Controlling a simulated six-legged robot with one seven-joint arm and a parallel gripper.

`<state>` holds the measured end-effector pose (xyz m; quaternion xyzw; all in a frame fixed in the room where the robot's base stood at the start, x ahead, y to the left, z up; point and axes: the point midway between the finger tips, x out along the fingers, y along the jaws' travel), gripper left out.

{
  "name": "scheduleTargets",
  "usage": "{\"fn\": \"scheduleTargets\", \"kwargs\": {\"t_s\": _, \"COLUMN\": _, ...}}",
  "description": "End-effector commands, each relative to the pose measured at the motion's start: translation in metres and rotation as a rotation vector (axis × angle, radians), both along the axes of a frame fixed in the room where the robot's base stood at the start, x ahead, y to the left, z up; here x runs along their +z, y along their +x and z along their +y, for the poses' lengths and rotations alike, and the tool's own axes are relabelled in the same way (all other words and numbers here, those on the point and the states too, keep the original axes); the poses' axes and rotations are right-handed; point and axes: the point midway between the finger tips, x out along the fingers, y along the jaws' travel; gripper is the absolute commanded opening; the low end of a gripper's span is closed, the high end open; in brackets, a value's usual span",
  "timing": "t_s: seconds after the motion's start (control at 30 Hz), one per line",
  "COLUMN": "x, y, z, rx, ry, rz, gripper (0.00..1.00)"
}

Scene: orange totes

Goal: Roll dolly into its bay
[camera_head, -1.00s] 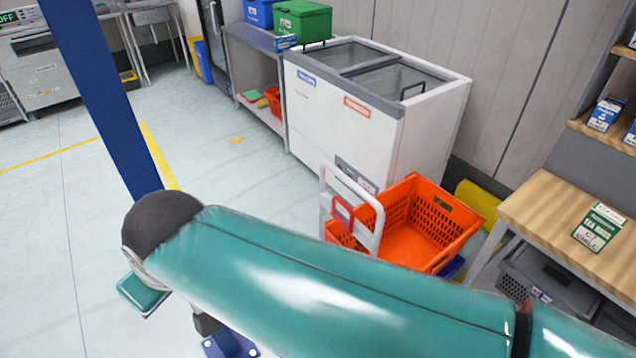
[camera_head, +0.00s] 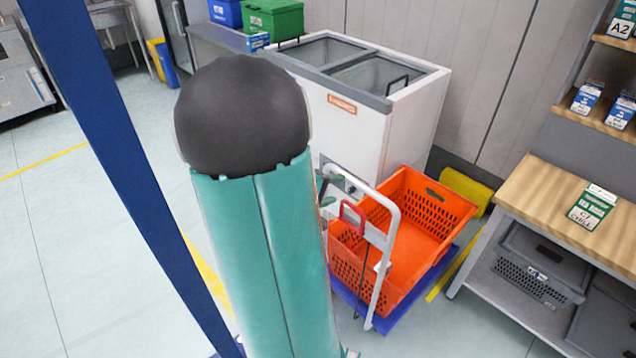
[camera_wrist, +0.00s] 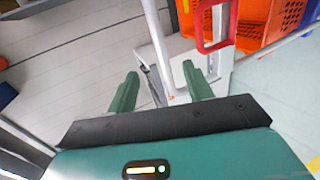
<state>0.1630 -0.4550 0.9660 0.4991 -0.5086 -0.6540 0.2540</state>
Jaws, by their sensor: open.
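The dolly has a blue deck (camera_head: 398,312), an upright white push handle (camera_head: 392,235) and a red loop (camera_head: 350,213) on the handle. An orange crate (camera_head: 440,216) rides on it. My gripper (camera_head: 327,190) is mostly hidden behind my arm in the head view, just left of the handle. In the wrist view my gripper (camera_wrist: 162,78) is open and nothing shows held between the fingers. The white handle bar (camera_wrist: 153,30) runs beyond the fingertips, and the red loop (camera_wrist: 217,28) is to their upper right. Contact with the handle cannot be told.
A white chest freezer (camera_head: 352,125) stands behind the dolly. A wooden-topped bench (camera_head: 555,190) with grey totes (camera_head: 540,268) below is at the right. Yellow floor lines (camera_head: 437,291) run beside the dolly. A blue post (camera_head: 110,150) crosses the left; open floor lies beyond it.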

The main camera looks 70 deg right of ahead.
Motion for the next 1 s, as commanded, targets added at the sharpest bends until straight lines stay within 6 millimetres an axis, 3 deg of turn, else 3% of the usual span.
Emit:
{"fn": "scheduleTargets", "kwargs": {"t_s": 0.1, "x": -0.010, "y": -0.014, "z": -0.013, "rx": 0.008, "ry": -0.012, "rz": 0.024, "gripper": 0.51}}
{"fn": "scheduleTargets", "kwargs": {"t_s": 0.37, "x": -0.018, "y": -0.023, "z": -0.028, "rx": 0.013, "ry": -0.016, "rz": 0.027, "gripper": 0.51}}
{"fn": "scheduleTargets", "kwargs": {"t_s": 0.8, "x": -0.038, "y": -0.038, "z": -0.073, "rx": 0.016, "ry": -0.016, "rz": 0.028, "gripper": 0.51}}
{"fn": "scheduleTargets", "kwargs": {"t_s": 1.0, "x": -0.041, "y": -0.039, "z": -0.080, "rx": 0.017, "ry": -0.016, "rz": 0.026, "gripper": 0.51}}
